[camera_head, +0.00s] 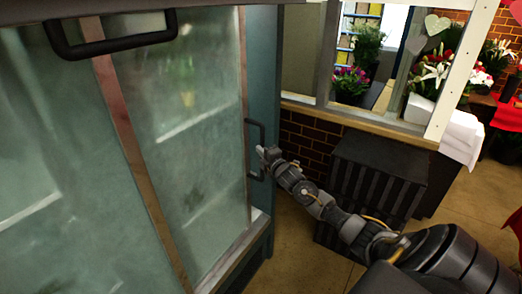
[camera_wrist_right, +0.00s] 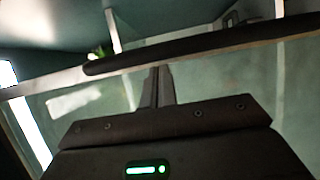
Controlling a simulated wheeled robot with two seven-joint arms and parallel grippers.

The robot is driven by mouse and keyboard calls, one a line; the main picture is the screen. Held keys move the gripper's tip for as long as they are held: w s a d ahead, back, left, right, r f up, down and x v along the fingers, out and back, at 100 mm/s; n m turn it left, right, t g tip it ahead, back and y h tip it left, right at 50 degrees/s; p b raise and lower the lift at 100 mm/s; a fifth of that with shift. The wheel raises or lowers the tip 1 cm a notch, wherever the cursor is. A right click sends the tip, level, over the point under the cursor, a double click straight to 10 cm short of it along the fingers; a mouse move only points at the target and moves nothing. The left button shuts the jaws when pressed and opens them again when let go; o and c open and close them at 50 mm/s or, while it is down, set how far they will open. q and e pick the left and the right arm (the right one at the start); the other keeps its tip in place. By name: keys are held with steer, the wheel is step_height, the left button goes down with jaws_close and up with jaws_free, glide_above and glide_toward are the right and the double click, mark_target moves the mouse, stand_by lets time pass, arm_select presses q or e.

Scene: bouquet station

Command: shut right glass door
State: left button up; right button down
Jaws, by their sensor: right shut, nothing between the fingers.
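The right glass door (camera_head: 195,130) is a frosted pane in a brownish frame, at the centre-left of the head view. A dark upright bar handle (camera_head: 249,132) is at its right edge. My right gripper (camera_head: 263,154) is at this handle, its fingers shut and empty. In the right wrist view the shut fingers (camera_wrist_right: 158,78) point at a dark bar (camera_wrist_right: 200,46) that crosses the picture in front of the glass. I cannot tell whether they touch it. My left gripper is not in view.
Another dark handle (camera_head: 112,42) crosses the top left, near the camera. A black ribbed box (camera_head: 375,185) stands by the brick wall (camera_head: 308,140), right of the cabinet. A window ledge with flowers (camera_head: 350,80) is behind. Some tan floor (camera_head: 290,245) is clear below my right arm.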

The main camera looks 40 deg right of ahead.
steer(key=shift+w, duration=0.1)
steer(key=w+d+b, duration=0.3)
steer(key=d+b, duration=0.2)
steer(key=d, duration=0.2)
steer(key=w+d+b, duration=0.2)
steer(key=d+b, duration=0.4)
steer(key=d, duration=0.2)
steer(key=s+a, duration=0.5)
steer(key=s, duration=0.5)
steer(key=shift+s+a+b, duration=0.3)
steer(key=shift+s+b, duration=0.1)
